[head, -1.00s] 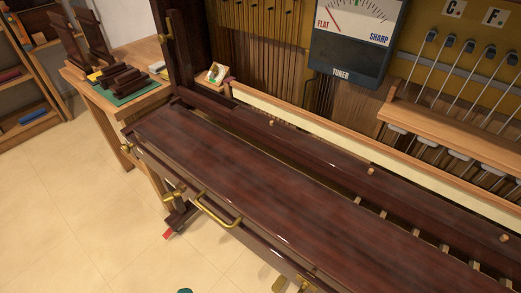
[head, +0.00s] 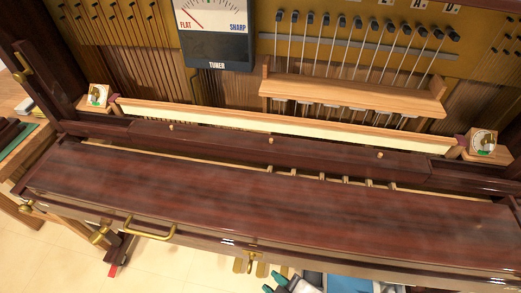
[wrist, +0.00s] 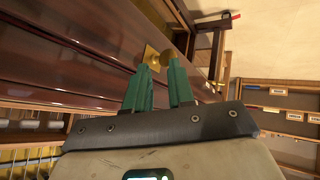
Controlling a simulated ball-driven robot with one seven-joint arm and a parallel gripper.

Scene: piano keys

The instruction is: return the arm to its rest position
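My gripper (head: 275,283) shows at the bottom edge of the head view, in front of the piano's front edge. Its two green fingers stand apart with a gap between them, and nothing is seen held. In the wrist view, the gripper (wrist: 158,68) points toward a brass fitting (wrist: 150,56), which lies beyond the fingertips. I cannot tell whether they touch it. Most of the arm is out of view.
A dark red wooden piano lid (head: 270,205) with a brass handle (head: 150,230) spans the view. Behind it are a tuner (head: 215,35) and a wooden hammer rail (head: 350,92). Shelves (wrist: 285,120) stand at right in the wrist view. Pale floor is open at lower left.

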